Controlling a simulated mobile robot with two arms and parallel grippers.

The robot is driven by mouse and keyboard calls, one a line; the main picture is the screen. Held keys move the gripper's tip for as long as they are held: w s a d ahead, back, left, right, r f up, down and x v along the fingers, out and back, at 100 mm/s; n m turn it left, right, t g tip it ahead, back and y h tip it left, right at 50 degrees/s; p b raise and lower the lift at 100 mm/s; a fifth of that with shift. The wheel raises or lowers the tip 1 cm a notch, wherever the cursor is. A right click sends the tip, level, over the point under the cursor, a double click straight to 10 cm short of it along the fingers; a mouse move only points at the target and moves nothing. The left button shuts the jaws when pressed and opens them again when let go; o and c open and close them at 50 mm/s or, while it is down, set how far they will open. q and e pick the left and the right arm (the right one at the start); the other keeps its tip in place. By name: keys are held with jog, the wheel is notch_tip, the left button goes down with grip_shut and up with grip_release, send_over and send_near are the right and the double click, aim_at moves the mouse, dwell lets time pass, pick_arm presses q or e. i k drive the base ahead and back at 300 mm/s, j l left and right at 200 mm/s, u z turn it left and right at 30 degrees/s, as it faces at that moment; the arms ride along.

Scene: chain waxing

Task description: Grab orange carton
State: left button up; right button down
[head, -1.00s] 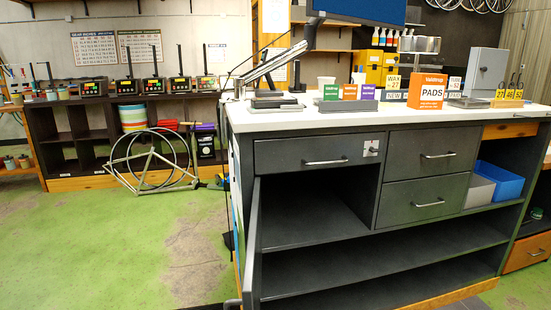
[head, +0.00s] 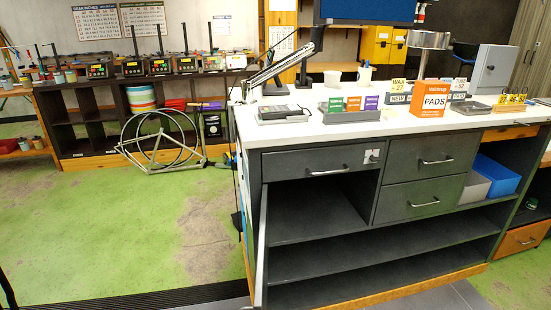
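A large orange carton marked PADS (head: 432,98) stands upright on the right part of the white worktop (head: 390,133). To its left, a low grey tray (head: 348,117) holds three small cartons in a row: a green one (head: 335,104), an orange one (head: 353,103) and a purple one (head: 371,102). Neither of my grippers shows in the head view, so no gripper is seen at any carton.
Dark grey drawers (head: 424,160) and open shelves are under the worktop, with a door standing open at left. A jointed lamp arm (head: 280,68) and small label signs (head: 398,90) are near the cartons. Green floor (head: 130,230) is clear at left.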

aim_at(429, 98)
jog(key=i+j+z, duration=0.1)
jog(key=j+z, duration=0.15)
jog(key=j, duration=0.35)
jog(key=j+z, duration=0.3)
jog(key=j, duration=0.3)
jog(key=i+l+u, duration=0.15)
jog(key=u, duration=0.3)
jog(key=l+u, duration=0.8)
jog(key=l, duration=0.9)
jog(key=l+u, duration=0.25)
jog(key=l, duration=0.95)
